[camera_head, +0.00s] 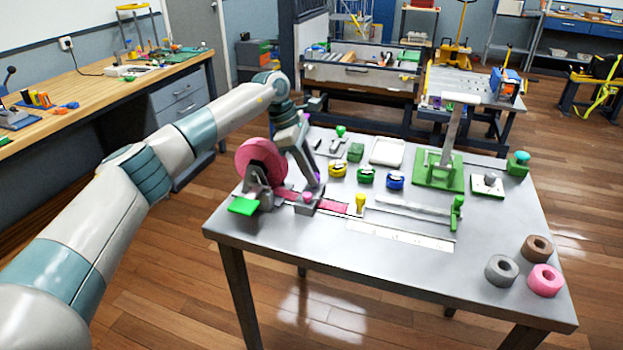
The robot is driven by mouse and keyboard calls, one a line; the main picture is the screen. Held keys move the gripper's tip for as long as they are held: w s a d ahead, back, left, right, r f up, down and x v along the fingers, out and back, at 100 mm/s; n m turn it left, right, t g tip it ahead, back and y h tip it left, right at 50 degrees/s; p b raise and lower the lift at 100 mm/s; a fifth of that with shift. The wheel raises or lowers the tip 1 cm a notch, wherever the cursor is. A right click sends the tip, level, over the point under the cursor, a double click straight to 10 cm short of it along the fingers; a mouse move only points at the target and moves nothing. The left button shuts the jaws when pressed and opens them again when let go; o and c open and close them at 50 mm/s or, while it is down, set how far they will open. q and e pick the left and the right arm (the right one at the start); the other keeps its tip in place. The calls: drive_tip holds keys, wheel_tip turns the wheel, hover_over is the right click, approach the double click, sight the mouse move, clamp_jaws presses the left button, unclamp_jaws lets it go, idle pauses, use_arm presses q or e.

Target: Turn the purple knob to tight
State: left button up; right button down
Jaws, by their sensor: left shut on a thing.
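My left gripper (312,180) reaches down over the left part of the metal table (300,236). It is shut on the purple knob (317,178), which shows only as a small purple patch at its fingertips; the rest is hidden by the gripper. A pink roll (262,165) stands upright in a grey holder (262,197) just left of the gripper. A pink strap (334,206) runs from it along the table to the right. A small magenta ball (308,197) sits on a grey block below the fingertips. My right gripper is not in view.
A yellow knob (360,202) stands right of the gripper. A green-based lever press (440,170) stands farther right. Three rolls (502,270) sit at the front right corner. The front middle is clear.

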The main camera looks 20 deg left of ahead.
use_arm(q)
drive_tip(key=shift+w+r+m+g+b, duration=0.1)
drive_tip(key=shift+m+g+b, duration=0.25)
drive_tip(key=shift+m, duration=0.6)
drive_tip(key=shift+w+r+m+g+b, duration=0.1)
drive_tip(key=shift+m+g+b, duration=0.25)
drive_tip(key=shift+m, duration=0.6)
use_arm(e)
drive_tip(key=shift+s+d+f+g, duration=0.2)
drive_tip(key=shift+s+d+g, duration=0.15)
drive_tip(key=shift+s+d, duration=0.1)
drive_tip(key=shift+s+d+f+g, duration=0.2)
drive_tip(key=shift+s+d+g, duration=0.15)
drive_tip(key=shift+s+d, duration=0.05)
use_arm(q)
drive_tip(key=o, duration=1)
drive_tip(key=shift+f, duration=0.15)
drive_tip(key=shift+o, duration=0.2)
